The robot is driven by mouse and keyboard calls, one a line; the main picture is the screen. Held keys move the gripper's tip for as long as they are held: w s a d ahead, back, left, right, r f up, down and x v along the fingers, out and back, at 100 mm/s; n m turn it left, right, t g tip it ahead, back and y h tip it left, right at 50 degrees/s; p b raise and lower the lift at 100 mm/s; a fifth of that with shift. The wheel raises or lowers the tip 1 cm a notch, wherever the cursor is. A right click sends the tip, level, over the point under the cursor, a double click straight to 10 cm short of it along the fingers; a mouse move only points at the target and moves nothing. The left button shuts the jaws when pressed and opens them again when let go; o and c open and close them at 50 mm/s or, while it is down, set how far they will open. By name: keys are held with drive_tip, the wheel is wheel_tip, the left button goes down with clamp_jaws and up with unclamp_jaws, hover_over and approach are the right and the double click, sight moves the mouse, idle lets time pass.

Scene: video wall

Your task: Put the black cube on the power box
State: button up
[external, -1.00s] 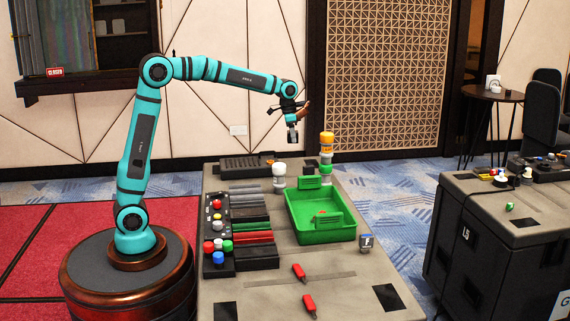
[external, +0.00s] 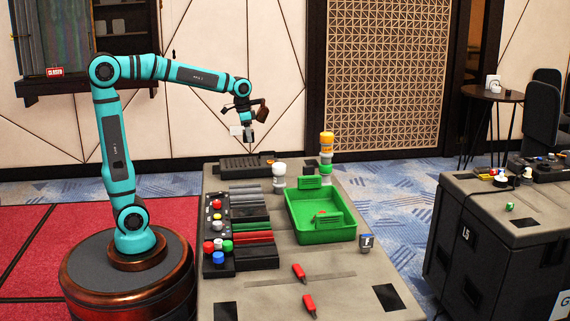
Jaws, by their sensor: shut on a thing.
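My gripper (external: 248,138) hangs in the air above the back of the table, pointing down. It is shut on a small dark thing that looks like the black cube, mostly hidden by the fingers and too small to be sure. A low dark box with a ridged top (external: 248,166) lies at the table's back left, below my gripper and apart from it; it may be the power box, but no label is readable.
A green tray (external: 348,237) sits mid-table. A white-topped cylinder (external: 279,175) and an orange-topped stack (external: 326,150) stand up at the back. A button panel (external: 216,238) and several coloured bars lie at left. Two red tools (external: 299,273) lie in front.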

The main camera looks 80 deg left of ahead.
sight(244, 131)
drive_tip(key=shift+f, duration=4.6)
drive_tip(key=shift+f, duration=0.15)
drive_tip(key=o, duration=1)
drive_tip(key=r, duration=0.4)
drive_tip(key=s+r, duration=0.1)
drive_tip(key=r, duration=0.7)
drive_tip(key=shift+s+r, duration=0.1)
drive_tip(key=shift+s, duration=0.3)
drive_tip(key=s+d+r+t, duration=1.5)
drive_tip(key=s+d+r, duration=0.2)
drive_tip(key=s+r, duration=0.1)
drive_tip(key=shift+r+t, duration=0.3)
drive_tip(key=shift+r, duration=0.35)
